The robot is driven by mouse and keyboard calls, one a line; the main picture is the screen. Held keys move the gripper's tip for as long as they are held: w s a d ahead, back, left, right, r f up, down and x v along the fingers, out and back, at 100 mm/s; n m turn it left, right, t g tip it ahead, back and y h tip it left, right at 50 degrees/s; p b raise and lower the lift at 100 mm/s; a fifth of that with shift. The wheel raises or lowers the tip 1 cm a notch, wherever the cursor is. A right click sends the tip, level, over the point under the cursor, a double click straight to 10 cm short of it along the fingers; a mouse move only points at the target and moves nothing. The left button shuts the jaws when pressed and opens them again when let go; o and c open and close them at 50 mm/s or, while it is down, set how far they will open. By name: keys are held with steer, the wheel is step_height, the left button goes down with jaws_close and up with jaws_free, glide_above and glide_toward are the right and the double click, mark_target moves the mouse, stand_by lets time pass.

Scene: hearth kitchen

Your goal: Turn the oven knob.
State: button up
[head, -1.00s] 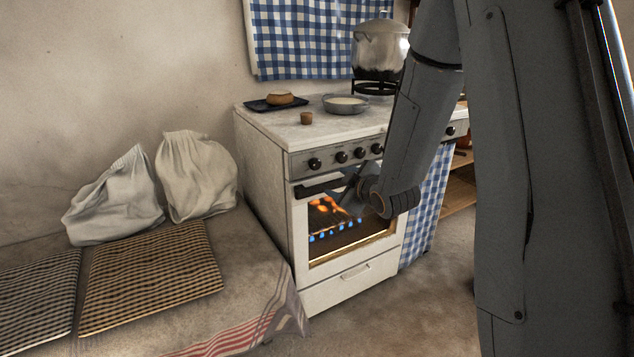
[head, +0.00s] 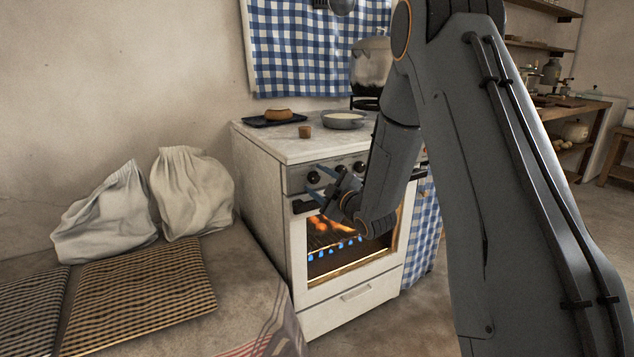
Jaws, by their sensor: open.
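The white oven (head: 296,258) stands against the wall, with flames behind its glass door. A row of black knobs runs along its grey front panel. The leftmost knob (head: 313,177) is in clear view; one or two more show to its right, and my arm hides the others. My gripper (head: 319,182) is open, with its fingers pointing up and left toward the panel. The fingertips are close to the leftmost knob in the picture; I cannot tell whether they touch it. The oven door handle (head: 304,206) is partly hidden behind my gripper.
Left is a bench with two cloth sacks (head: 192,192) and cushions. A checked cloth hangs right of the oven.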

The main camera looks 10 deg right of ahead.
steer(key=shift+w+a, duration=0.1)
steer(key=shift+w, duration=0.1)
steer(key=shift+c, duration=0.3)
steer(key=c, duration=1)
steer(key=shift+m, duration=0.3)
steer(key=m+p, duration=0.1)
steer(key=m, duration=0.2)
steer(key=shift+r+p, duration=0.15)
steer(key=shift+p, duration=0.25)
steer(key=m+p, duration=0.1)
steer(key=m, duration=0.3)
steer(key=m+p, duration=0.2)
steer(key=m, duration=0.4)
steer(key=shift+d+p, duration=0.2)
steer(key=shift+p, duration=0.2)
steer(key=shift+m, duration=0.3)
